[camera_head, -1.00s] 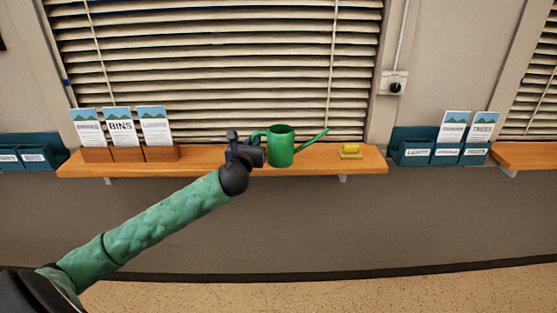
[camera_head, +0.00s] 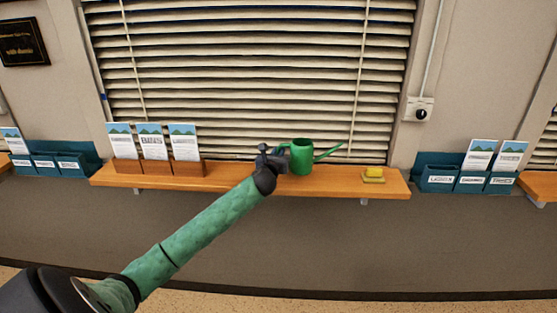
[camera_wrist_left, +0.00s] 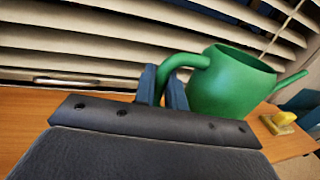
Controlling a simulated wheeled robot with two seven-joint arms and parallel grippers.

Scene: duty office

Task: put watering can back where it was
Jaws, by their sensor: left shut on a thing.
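The green watering can (camera_head: 302,158) is upright at the wooden window shelf (camera_head: 240,181), its spout pointing right. It also shows in the left wrist view (camera_wrist_left: 232,84). My left gripper (camera_head: 275,160) is at the can's left side, shut on its handle; in the left wrist view the two fingers (camera_wrist_left: 162,88) sit on either side of the handle. Whether the can's base touches the shelf I cannot tell. My right gripper is not in view.
A yellow sponge on a dish (camera_head: 373,175) lies on the shelf right of the can. Wooden leaflet holders (camera_head: 157,167) stand at the shelf's left. Blinds (camera_head: 250,80) rise behind. Teal leaflet racks (camera_head: 437,180) flank the shelf. Shelf between leaflets and gripper is bare.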

